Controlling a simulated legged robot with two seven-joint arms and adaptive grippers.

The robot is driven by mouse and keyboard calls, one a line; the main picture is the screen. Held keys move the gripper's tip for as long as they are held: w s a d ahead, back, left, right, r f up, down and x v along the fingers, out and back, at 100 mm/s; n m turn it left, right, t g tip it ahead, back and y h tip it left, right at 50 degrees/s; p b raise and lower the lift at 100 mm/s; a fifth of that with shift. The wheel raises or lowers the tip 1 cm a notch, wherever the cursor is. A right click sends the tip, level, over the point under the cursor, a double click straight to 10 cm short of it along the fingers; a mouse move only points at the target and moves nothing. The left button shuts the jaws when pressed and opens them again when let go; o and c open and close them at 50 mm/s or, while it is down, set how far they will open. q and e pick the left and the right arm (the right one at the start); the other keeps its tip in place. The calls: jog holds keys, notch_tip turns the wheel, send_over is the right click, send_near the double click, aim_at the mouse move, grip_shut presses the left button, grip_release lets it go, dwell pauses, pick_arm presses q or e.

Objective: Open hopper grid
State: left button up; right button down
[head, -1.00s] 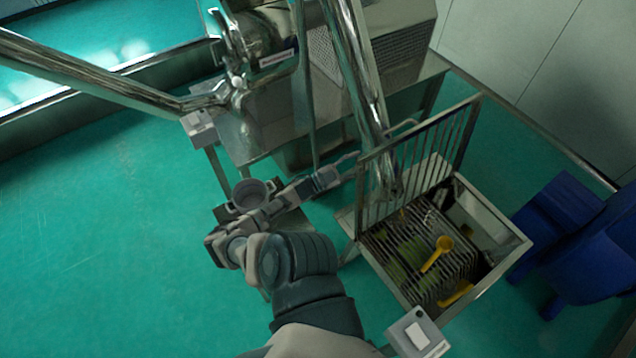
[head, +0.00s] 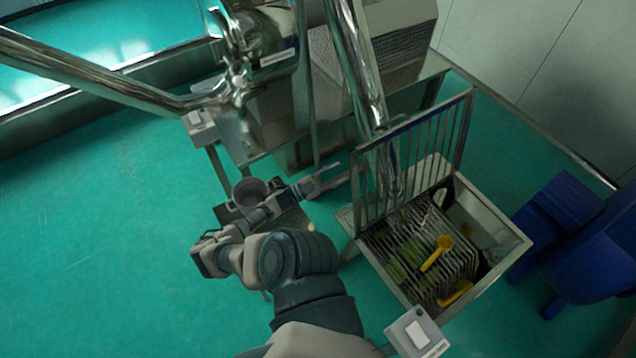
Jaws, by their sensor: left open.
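The hopper grid (head: 412,150) is a barred metal panel that stands raised, close to upright, along the back left side of the hopper (head: 513,255). Inside the hopper, a lower set of bars shows with a yellow scoop (head: 437,253) on it and another yellow piece (head: 456,294) near the front. My left gripper (head: 332,181) is open and empty, to the left of the raised grid and apart from it. My right gripper is not in the picture.
A grey pot (head: 250,191) stands on a small stand behind my left wrist. A steel pipe (head: 358,70) rises behind the grid. A blue container (head: 575,240) stands at the right. A grey control box (head: 416,334) is at the hopper's front. Green floor at left is clear.

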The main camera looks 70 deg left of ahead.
pick_arm(q)
jog(key=v, duration=0.6)
jog(key=shift+s+f+b, duration=0.15)
jog(key=shift+s+b, duration=0.2)
dwell(0.5)
